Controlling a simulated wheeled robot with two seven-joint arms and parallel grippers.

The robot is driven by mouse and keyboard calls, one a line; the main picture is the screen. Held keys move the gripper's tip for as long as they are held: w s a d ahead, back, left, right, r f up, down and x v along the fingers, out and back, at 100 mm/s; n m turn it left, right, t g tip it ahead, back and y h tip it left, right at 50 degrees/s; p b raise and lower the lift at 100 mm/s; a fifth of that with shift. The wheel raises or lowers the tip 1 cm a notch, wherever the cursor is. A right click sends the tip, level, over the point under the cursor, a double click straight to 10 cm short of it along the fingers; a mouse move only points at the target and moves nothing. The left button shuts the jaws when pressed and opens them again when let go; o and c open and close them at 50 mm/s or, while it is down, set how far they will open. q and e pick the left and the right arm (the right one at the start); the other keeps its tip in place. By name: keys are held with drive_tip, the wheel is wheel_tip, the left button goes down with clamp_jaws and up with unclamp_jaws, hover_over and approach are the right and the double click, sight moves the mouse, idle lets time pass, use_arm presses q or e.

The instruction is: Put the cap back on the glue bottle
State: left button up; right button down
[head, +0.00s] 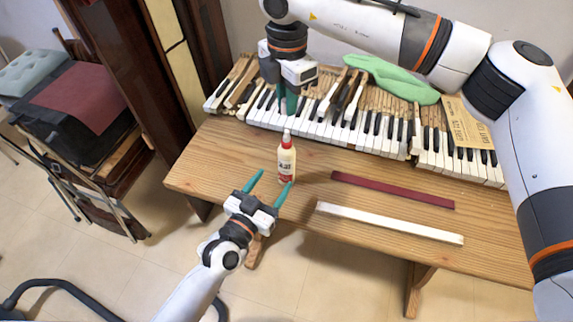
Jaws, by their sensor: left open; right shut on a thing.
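My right gripper (290,106) points down above and behind the bottle tip, over the near edge of the keys. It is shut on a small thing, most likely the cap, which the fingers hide.
The wooden table (225,165) carries a row of piano keys (340,130) at the back. A dark red strip (392,190) and a white strip (390,223) lie to the right. A green cloth (390,80) and a cardboard piece (464,125) rest on the keys.

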sight(283, 168)
use_arm(q)
drive_tip(key=x, duration=0.7)
drive_tip(key=shift+w+d, duration=0.15)
drive_tip(key=shift+w, duration=0.15)
clamp_jaws()
use_arm(e)
drive_tip(key=shift+a+f, duration=0.1)
drive_tip(key=shift+f, duration=2.4)
